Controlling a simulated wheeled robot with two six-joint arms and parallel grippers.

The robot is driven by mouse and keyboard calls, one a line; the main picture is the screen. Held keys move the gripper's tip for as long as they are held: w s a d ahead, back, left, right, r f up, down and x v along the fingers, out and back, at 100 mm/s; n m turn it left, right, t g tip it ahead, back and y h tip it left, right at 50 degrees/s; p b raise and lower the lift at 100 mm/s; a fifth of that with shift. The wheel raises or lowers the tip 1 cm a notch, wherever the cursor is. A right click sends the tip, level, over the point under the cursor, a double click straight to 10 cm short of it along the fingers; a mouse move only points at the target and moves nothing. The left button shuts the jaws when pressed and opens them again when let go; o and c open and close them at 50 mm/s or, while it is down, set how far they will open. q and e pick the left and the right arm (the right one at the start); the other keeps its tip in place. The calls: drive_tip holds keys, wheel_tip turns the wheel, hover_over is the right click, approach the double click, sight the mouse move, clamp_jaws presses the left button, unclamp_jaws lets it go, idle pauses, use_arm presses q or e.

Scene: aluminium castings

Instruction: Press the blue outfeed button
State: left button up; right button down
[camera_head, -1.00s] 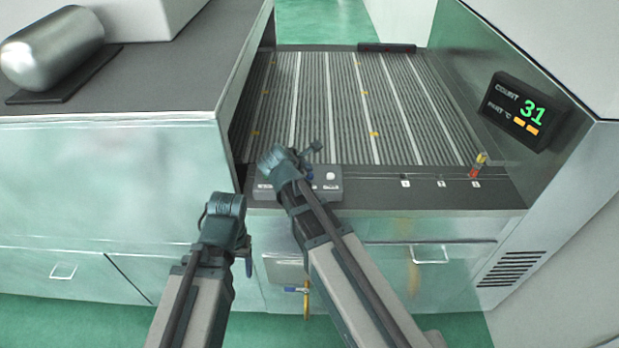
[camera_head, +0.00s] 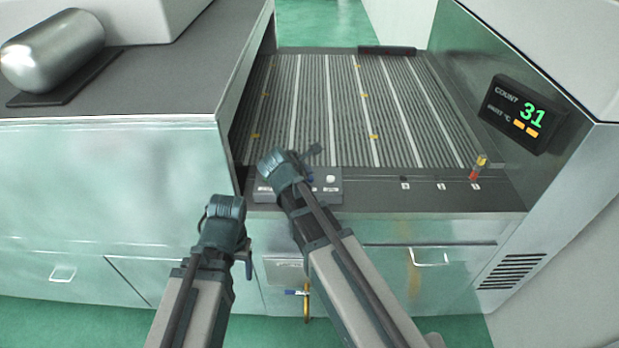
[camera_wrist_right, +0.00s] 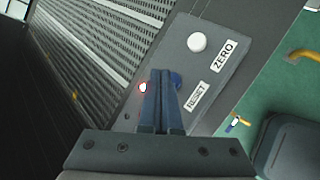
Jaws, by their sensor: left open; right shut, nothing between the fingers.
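The grey button panel (camera_head: 262,193) sits on the front ledge of the machine. Its white button (camera_head: 330,179) shows clear, and also in the right wrist view (camera_wrist_right: 197,43), beside the ZERO label. The blue button (camera_wrist_right: 176,79) shows only in part in the right wrist view, behind my finger tips and near the RESET label. My right gripper (camera_wrist_right: 165,74) is shut and empty, its tips over the blue button; contact cannot be told. In the head view its wrist hides part of the panel. My left gripper (camera_head: 226,212) is open, left of and in front of the panel.
A ribbed conveyor bed (camera_head: 340,110) lies behind the panel. A red and yellow post (camera_head: 477,168) stands on the ledge at right. A count display (camera_head: 521,113) reads 31. A metal cylinder (camera_head: 52,50) lies on the left counter (camera_head: 150,80).

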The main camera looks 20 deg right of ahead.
drive_tip(key=shift+f, duration=0.1)
idle(0.7)
drive_tip(key=shift+f+b, duration=0.3)
drive_tip(key=shift+b, duration=0.15)
drive_tip(key=shift+f+b, duration=0.45)
drive_tip(key=shift+f, duration=0.05)
idle(0.5)
drive_tip(key=shift+r, duration=0.1)
drive_tip(key=shift+r+p, duration=0.85)
drive_tip(key=shift+p, duration=0.05)
wheel_tip(320, 180, up, 5)
drive_tip(key=p, duration=0.5)
idle(0.3)
